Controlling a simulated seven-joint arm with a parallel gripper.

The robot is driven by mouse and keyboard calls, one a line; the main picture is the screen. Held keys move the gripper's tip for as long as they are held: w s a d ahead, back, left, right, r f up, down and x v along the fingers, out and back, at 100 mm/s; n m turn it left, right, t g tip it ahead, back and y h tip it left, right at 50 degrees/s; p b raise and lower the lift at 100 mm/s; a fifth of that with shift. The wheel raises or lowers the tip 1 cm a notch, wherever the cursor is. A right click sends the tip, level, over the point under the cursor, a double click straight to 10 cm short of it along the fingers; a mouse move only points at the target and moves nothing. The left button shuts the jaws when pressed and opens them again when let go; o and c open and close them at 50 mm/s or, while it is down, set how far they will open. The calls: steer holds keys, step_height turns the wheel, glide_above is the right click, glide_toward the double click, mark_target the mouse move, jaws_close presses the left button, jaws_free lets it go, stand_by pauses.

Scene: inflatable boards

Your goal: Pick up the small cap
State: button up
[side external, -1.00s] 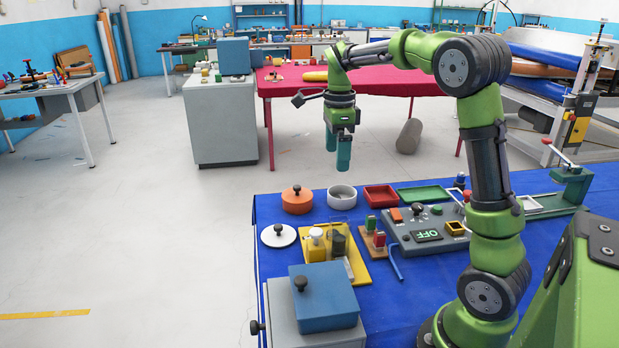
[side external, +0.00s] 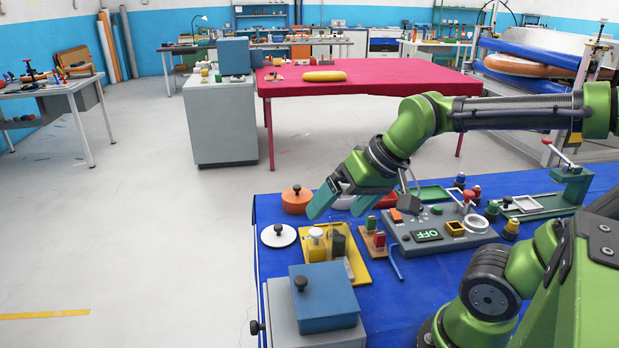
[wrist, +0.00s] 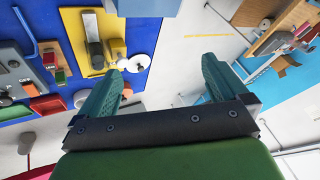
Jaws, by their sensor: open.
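I cannot tell for sure which object is the small cap. In the side view, a white round lid with a black knob (side external: 279,235) lies flat on the blue bench cover. Behind it stands an orange pot whose lid has a dark knob (side external: 297,200). A yellow board (side external: 345,262) carries a piece with a pale top (side external: 317,233). My gripper (side external: 336,210) is open and empty, tilted down-left above the bench near the orange pot. In the wrist view its teal fingers (wrist: 162,68) are spread, with pale floor between them; the yellow board (wrist: 108,22) is at the upper left.
A grey control box with an OFF display (side external: 428,236) stands right of the yellow board. A blue box with a knob (side external: 325,295) stands at the front. A red tray (side external: 386,199) and green tray (side external: 433,194) are behind. Open floor lies left of the bench.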

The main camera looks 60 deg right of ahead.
steer(key=shift+s+a, duration=0.55)
steer(key=shift+s, duration=0.25)
steer(key=shift+s+a+r+n+t, duration=0.2)
steer(key=shift+s+n+t, duration=0.05)
steer(key=shift+n+t, duration=0.05)
steer(key=shift+c, duration=0.5)
steer(key=shift+a+r, duration=0.1)
steer(key=shift+r, duration=0.15)
steer(key=shift+c, duration=1.2)
steer(key=c, duration=0.6)
steer(key=shift+c, duration=0.2)
